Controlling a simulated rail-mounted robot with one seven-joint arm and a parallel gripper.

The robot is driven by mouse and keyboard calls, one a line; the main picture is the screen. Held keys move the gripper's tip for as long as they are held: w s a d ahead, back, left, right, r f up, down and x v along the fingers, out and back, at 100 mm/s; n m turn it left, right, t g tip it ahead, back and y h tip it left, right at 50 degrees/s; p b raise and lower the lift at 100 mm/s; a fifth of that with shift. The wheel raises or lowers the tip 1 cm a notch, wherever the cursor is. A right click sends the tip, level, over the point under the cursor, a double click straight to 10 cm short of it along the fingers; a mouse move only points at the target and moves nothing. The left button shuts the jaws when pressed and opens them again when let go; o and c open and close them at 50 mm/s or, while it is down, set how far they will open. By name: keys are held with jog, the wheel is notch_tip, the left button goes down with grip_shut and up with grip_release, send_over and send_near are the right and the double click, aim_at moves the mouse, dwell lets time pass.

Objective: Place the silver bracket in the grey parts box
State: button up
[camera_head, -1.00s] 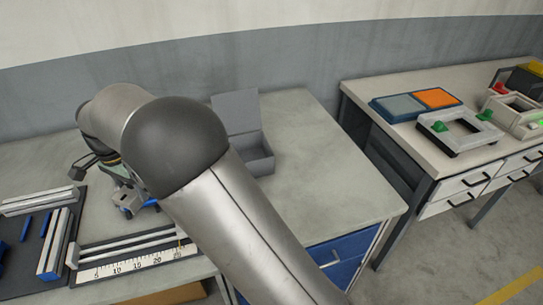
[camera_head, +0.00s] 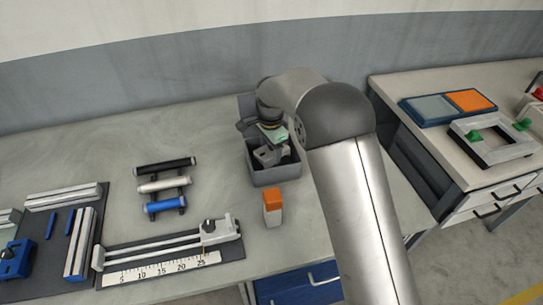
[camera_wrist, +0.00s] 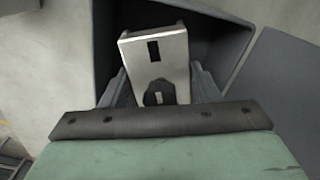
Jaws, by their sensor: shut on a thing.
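The silver bracket (camera_wrist: 157,58) is a pale metal piece with a dark slot, held at the end of my gripper in the wrist view. My gripper (camera_wrist: 158,92) is shut on it. The grey parts box (camera_head: 276,177) stands on the left table with its lid open. In the head view my gripper (camera_head: 270,156) is over the box opening. In the wrist view the bracket lies in front of the dark inside of the box (camera_wrist: 105,45). How deep the bracket sits relative to the rim is hard to tell.
An orange and white block (camera_head: 272,209) stands just in front of the box. A rack with black, white and blue rolls (camera_head: 164,186) lies to the left. A ruler fixture (camera_head: 170,258) is at the table's front. Bare table lies behind the rack.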

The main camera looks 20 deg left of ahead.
jog(key=shift+f, duration=2.15)
jog(key=o, duration=1.2)
jog(key=shift+c, duration=0.2)
jog(key=shift+p, duration=0.3)
notch_tip(320, 180, up, 11)
jog(key=shift+r+b, duration=0.1)
jog(key=shift+b, duration=0.75)
jog(key=shift+r, duration=0.55)
jog(key=shift+d+r, duration=0.1)
jog(key=shift+d, duration=0.05)
